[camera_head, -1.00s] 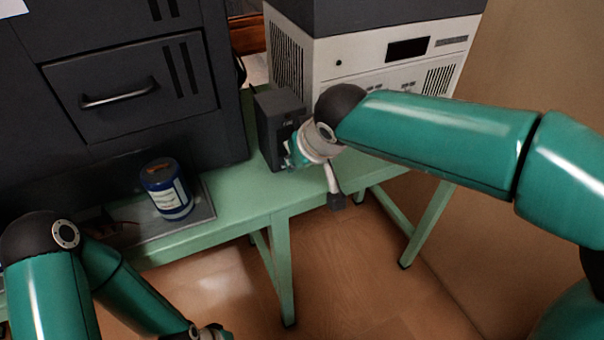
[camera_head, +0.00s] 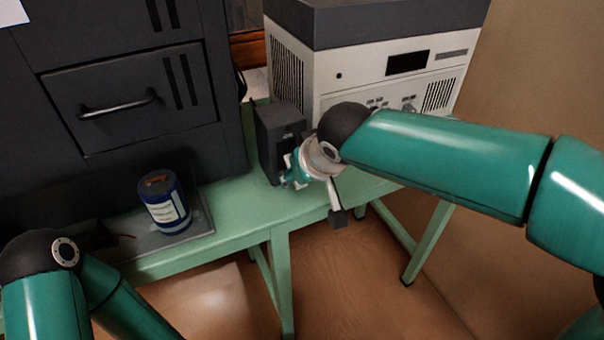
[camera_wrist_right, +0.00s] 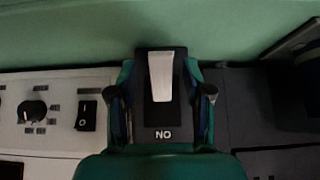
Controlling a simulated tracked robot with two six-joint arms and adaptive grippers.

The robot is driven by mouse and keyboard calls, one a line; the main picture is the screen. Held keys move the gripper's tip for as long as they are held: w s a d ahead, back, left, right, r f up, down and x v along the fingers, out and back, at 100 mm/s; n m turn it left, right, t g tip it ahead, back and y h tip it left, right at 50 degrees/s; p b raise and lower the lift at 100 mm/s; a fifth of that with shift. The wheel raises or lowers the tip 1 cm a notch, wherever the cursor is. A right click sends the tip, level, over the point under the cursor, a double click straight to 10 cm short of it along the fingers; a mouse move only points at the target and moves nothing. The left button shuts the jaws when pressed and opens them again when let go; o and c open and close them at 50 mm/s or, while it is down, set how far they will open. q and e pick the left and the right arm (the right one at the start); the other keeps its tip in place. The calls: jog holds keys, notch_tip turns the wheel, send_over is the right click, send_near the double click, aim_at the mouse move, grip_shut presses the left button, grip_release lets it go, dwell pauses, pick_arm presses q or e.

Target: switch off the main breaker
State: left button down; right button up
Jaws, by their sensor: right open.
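The main breaker is a dark box (camera_head: 268,128) standing on the green table. In the right wrist view its dark plate has a pale lever (camera_wrist_right: 161,76) and letters that appear upside down, reading "ON" when turned. My right gripper (camera_wrist_right: 166,98) is open at the front of the box. Its two fingers stand on either side of the lever, with gaps between them and it. In the head view my right wrist hides part of the box front and the lever. My left arm shows at the lower left, but its gripper is out of the picture.
A white unit with a dark top (camera_head: 345,75) stands behind the breaker. A dark cabinet (camera_head: 110,100) with a handle stands on the left. A blue can (camera_head: 164,203) stands on a grey plate on the green table (camera_head: 235,210). A rocker switch and knob (camera_wrist_right: 34,111) show beside the lever.

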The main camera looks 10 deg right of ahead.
jog(key=v, duration=1.2)
jog(key=shift+f, duration=0.1)
